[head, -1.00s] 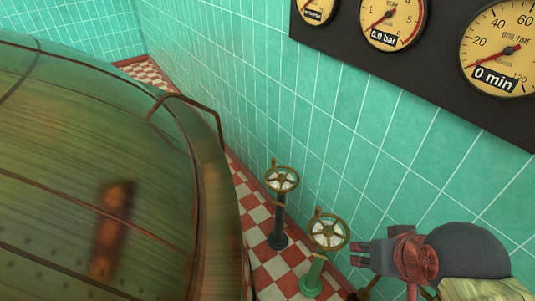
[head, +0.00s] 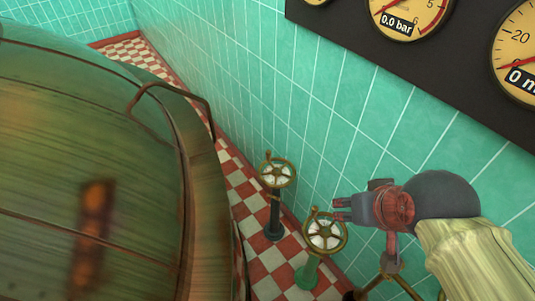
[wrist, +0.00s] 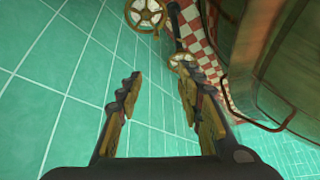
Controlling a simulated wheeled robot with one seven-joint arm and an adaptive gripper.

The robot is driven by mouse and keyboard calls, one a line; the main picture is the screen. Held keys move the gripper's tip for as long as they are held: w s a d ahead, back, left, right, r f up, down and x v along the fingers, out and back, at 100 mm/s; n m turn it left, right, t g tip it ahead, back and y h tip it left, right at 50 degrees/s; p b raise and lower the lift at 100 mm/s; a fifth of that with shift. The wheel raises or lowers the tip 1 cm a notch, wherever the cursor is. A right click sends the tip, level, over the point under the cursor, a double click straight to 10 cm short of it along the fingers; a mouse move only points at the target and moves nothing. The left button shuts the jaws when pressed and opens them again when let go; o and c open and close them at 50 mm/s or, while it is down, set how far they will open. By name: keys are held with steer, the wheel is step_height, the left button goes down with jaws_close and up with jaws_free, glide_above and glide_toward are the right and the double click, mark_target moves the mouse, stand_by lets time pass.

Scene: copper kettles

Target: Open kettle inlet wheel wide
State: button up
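Two brass handwheels with pale centres and small knobs stand by the wall in the head view. One wheel (head: 277,170) sits on a dark post, the other (head: 325,232) on a green post. I cannot tell which is the inlet wheel. My gripper (head: 338,209) is at the upper right of the green-post wheel in the picture; the frames show no contact. In the wrist view my gripper (wrist: 160,88) is open and empty. Beyond its fingers, one wheel (wrist: 146,13) shows at the top edge and another (wrist: 182,62) is partly hidden behind the right finger.
A large green-brown copper kettle (head: 90,170) fills the left, with a curved pipe on its rim. The green tiled wall (head: 350,110) carries a dark gauge panel (head: 345,30). A partly cut-off brass fitting (head: 389,272) stands below my arm. Red-white floor shows between kettle and wall.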

steer(key=w+a+t+y, duration=0.1)
steer(key=w+a, duration=0.3)
steer(key=w, duration=0.7)
steer(key=m+t+h+b, duration=0.1)
steer(key=m+t+h, duration=0.15)
steer(key=t, duration=0.55)
glide_above(268, 157)
steer(key=s+a, duration=0.1)
steer(key=a, duration=0.1)
step_height(268, 157, down, 26)
steer(key=s+f+t+h, duration=0.1)
steer(key=f, duration=0.4)
steer(key=s+f+h, duration=0.1)
steer(key=s+f, duration=0.1)
steer(key=f, duration=0.4)
steer(key=s+f+t+h, duration=0.1)
steer(key=s+f, duration=0.1)
steer(key=f, duration=0.3)
steer(key=shift+d+f+m+t, duration=0.1)
steer(key=shift+f+m+t, duration=0.2)
steer(key=shift+f, duration=0.1)
steer(key=shift+b+x, duration=1.4)
steer(key=shift+x, duration=2.3)
steer(key=shift+c, duration=1.1)
